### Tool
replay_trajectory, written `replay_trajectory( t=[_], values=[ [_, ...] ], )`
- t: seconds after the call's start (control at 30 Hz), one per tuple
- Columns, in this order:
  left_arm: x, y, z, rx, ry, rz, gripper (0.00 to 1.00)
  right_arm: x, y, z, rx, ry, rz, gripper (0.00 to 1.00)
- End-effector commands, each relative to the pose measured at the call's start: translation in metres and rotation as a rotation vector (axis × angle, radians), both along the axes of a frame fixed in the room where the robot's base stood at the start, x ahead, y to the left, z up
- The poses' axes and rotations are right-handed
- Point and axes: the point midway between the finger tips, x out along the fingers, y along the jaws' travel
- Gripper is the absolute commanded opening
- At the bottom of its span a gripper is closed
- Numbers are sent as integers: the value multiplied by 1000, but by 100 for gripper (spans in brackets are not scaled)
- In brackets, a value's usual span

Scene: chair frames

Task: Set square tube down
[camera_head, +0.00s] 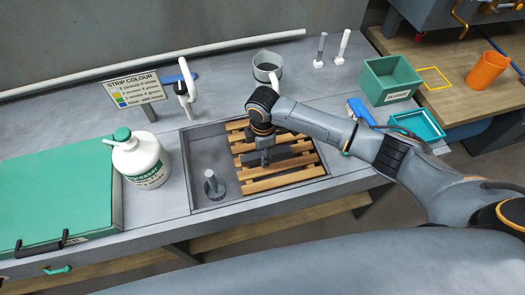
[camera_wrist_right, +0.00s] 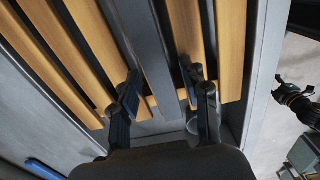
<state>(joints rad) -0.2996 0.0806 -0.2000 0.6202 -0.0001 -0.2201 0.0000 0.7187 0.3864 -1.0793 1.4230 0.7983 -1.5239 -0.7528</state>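The square tube (camera_head: 293,160) is a dark grey bar lying along the wooden slats of a rack in the sunken basin. In the right wrist view the grey tube (camera_wrist_right: 158,75) runs between my two fingers, parallel to the slats. My right gripper (camera_head: 264,160) points down over the rack at the tube. In the wrist view its fingers (camera_wrist_right: 160,80) stand apart, one on each side of the tube, with visible gaps.
The wooden slat rack (camera_head: 262,184) fills the basin's right side. A white degreaser jug (camera_head: 143,162) and sign (camera_head: 134,89) are left. A green bin (camera_head: 391,80) and teal tray (camera_head: 418,126) are right.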

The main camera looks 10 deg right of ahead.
Motion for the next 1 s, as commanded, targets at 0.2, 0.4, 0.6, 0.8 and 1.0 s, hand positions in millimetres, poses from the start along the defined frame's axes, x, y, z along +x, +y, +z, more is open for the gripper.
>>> replay_trajectory(
  t=[0.2, 0.4, 0.6, 0.8, 1.0],
  values=[
    [0, 0, 1, -1, 0, 0, 49, 0, 0, 2, 0, -1, 0, 45],
    [0, -1, -3, -1, -1, 0, 49, 1, 0, 23, 1, -4, 2, 45],
    [0, -1, -10, -1, -1, 0, 49, 1, 0, 66, 2, -5, 3, 45],
    [0, -1, -15, -1, -1, 0, 49, 1, 0, 103, 1, -3, 1, 45],
    [0, -1, -17, -1, -1, 0, 49, 0, 0, 121, 0, -1, 0, 45]
  ],
)
